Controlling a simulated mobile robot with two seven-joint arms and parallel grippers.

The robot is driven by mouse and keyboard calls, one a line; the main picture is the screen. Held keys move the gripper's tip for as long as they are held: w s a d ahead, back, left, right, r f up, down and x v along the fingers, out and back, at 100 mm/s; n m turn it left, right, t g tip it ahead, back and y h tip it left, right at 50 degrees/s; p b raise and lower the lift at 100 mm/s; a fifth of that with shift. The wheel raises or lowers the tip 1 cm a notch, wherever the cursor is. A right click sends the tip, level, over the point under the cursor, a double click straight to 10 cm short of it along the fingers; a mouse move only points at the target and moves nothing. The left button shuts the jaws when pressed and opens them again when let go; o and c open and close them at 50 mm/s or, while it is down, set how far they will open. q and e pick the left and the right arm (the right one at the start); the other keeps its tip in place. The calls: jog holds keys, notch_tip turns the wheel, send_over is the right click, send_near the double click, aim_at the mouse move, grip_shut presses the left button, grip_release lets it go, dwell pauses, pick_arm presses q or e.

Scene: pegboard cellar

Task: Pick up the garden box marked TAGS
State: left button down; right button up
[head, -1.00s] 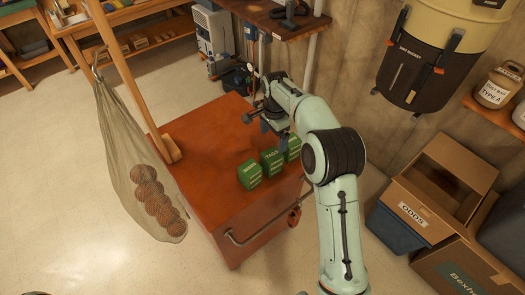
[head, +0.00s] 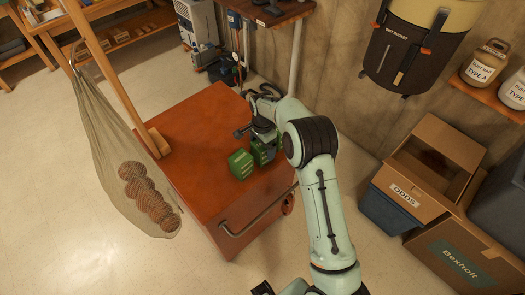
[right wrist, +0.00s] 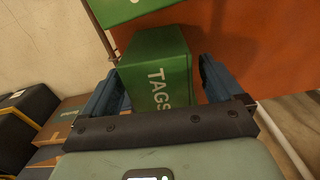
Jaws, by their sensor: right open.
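The green garden box marked TAGS (right wrist: 157,72) stands between the two blue fingers of my right gripper (right wrist: 160,86) in the right wrist view. The fingers are apart, one on each side of the box, and I cannot tell whether either touches it. In the head view the TAGS box (head: 264,154) is on the red-brown cabinet top, partly hidden by my right gripper (head: 262,137) just above it.
Another green box (head: 241,164) stands close to the left of the TAGS box on the cabinet (head: 205,120). A wooden post and a net bag of balls (head: 145,195) are at the left. An open cardboard box marked ODDS (head: 407,195) stands at the right.

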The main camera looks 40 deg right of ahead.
jog(key=shift+f, duration=0.5)
jog(key=shift+c, duration=0.3)
jog(key=shift+r, duration=0.1)
jog(key=c, duration=1.1)
